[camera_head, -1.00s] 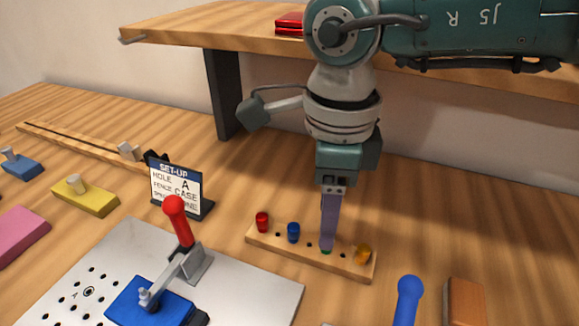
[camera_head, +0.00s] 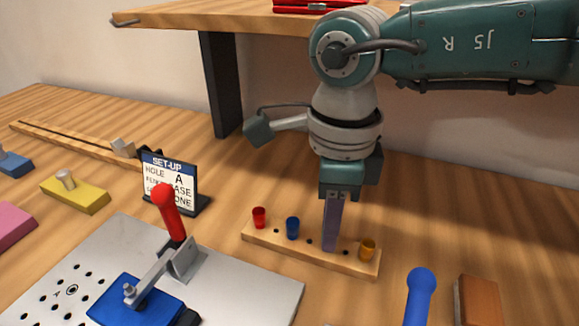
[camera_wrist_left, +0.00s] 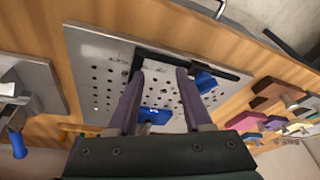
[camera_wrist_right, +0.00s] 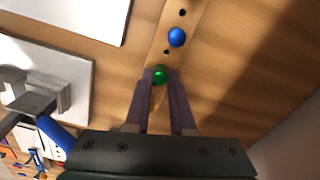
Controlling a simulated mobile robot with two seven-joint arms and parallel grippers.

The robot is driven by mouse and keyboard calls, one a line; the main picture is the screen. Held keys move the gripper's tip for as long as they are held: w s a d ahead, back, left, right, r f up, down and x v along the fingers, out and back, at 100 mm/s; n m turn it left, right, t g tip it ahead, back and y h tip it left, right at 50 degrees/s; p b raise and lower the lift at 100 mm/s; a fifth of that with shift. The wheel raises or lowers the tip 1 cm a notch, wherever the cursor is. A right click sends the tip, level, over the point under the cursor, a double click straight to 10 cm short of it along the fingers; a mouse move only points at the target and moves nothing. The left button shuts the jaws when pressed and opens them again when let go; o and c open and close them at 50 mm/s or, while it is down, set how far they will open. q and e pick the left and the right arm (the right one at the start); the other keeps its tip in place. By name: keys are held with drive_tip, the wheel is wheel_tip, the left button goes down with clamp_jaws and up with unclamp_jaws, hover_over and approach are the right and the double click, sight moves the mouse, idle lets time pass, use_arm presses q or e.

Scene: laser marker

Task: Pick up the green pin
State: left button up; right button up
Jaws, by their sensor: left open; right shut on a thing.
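The green pin (camera_wrist_right: 159,76) shows in the right wrist view between the fingertips of my right gripper (camera_wrist_right: 160,74), which is shut on it. In the head view my right gripper (camera_head: 331,246) points down at the wooden pin rack (camera_head: 290,251), between the blue pin (camera_head: 292,228) and the yellow pin (camera_head: 367,249). The fingers hide the green pin there. I cannot tell whether it is clear of its hole. A red pin (camera_head: 259,217) stands at the rack's left end. My left gripper (camera_wrist_left: 160,80) is open and empty above a perforated plate (camera_wrist_left: 100,75), out of the head view.
A metal plate with a blue clamp base (camera_head: 130,303) and red-handled lever (camera_head: 165,205) lies left of the rack. A set-up sign (camera_head: 172,182) stands behind it. A blue-knobbed handle (camera_head: 420,290) and brown block (camera_head: 480,300) are at front right. A wooden shelf (camera_head: 180,22) is above.

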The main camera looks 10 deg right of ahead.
use_arm(q)
drive_tip(key=shift+a+r, duration=0.1)
use_arm(e)
drive_tip(key=shift+r, duration=0.1)
clamp_jaws()
